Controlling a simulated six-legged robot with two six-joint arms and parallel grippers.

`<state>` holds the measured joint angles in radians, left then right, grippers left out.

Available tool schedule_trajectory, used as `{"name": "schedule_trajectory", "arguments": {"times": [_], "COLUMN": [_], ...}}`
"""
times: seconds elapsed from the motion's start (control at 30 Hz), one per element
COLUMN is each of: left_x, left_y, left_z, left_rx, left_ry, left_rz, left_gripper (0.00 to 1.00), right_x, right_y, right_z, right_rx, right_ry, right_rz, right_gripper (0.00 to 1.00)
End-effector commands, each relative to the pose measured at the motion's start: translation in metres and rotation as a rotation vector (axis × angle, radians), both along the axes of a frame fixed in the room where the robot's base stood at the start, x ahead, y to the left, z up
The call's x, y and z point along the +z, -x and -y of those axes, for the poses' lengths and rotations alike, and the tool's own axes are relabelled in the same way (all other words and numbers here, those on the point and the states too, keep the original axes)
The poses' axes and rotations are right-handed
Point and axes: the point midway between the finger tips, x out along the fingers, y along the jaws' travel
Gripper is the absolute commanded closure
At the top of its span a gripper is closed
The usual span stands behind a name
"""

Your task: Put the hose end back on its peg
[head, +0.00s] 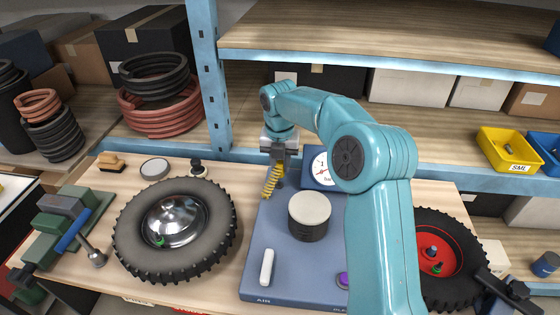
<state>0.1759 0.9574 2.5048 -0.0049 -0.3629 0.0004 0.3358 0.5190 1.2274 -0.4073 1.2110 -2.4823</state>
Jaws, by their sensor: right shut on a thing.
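My right gripper (279,158) is over the back left of a blue-grey station (272,230) marked "AIR". It is shut on the top of a yellow coiled hose (270,182), which hangs down at a slant beside it. The held hose end is mostly hidden by the fingers. A small dark shape stands just right of the hose; I cannot tell whether it is the peg. My left gripper is not in view.
A white-faced gauge (320,168) stands right of the gripper, and a black cylinder with a cream top (309,212) stands in front. A tire (130,235) lies left, another tire (425,288) right. A blue shelf post (208,75) rises behind.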

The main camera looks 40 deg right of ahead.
Motion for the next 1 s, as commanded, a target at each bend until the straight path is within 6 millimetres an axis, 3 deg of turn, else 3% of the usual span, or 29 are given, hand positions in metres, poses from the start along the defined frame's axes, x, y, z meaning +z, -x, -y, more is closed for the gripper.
{"name": "schedule_trajectory", "arguments": {"times": [1.0], "left_x": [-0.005], "left_y": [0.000], "left_z": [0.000], "left_rx": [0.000], "left_ry": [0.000], "left_rz": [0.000], "left_gripper": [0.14], "right_x": [-0.016], "right_y": [-0.003], "right_z": [-0.002], "right_rx": [0.000], "right_ry": [-0.001], "right_rz": [-0.001], "right_gripper": [1.00]}}
